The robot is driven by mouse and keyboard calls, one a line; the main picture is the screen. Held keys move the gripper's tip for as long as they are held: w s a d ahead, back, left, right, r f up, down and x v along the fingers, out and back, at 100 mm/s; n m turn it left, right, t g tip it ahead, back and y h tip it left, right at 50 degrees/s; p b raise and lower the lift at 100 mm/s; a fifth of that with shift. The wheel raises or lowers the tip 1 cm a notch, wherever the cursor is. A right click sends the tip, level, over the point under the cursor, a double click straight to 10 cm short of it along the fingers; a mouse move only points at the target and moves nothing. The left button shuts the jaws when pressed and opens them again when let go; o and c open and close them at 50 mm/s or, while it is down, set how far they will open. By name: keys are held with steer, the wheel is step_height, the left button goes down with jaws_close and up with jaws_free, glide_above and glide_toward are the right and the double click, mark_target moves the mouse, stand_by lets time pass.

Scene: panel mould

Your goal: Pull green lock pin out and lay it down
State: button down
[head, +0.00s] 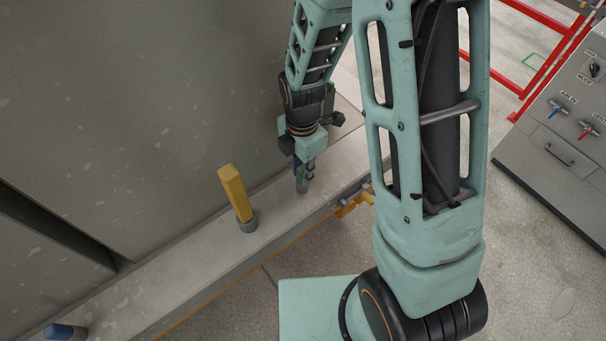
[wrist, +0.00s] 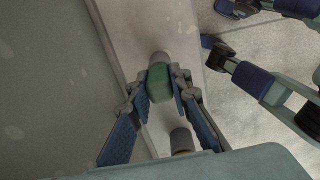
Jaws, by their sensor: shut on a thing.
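The green lock pin (wrist: 159,84) shows in the wrist view as a green block between my fingertips. A grey round collar (wrist: 158,57) shows just beyond it; I cannot tell whether the pin still sits in it. My gripper (wrist: 161,86) is shut on the green pin, with one blue-padded finger on each side. There the green pin is mostly hidden by the fingers.
A yellow pin (head: 235,192) stands tilted in its own collar to the left on the ledge. A blue pin (head: 65,331) is at the lower left. A large grey panel (head: 130,110) rises behind the ledge. A control console (head: 560,130) stands at the right.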

steer(key=shift+r, duration=0.15)
steer(key=shift+r+p, duration=2.6)
steer(key=shift+r, duration=1.05)
steer(key=shift+r, duration=0.1)
steer(key=shift+r, duration=1.9)
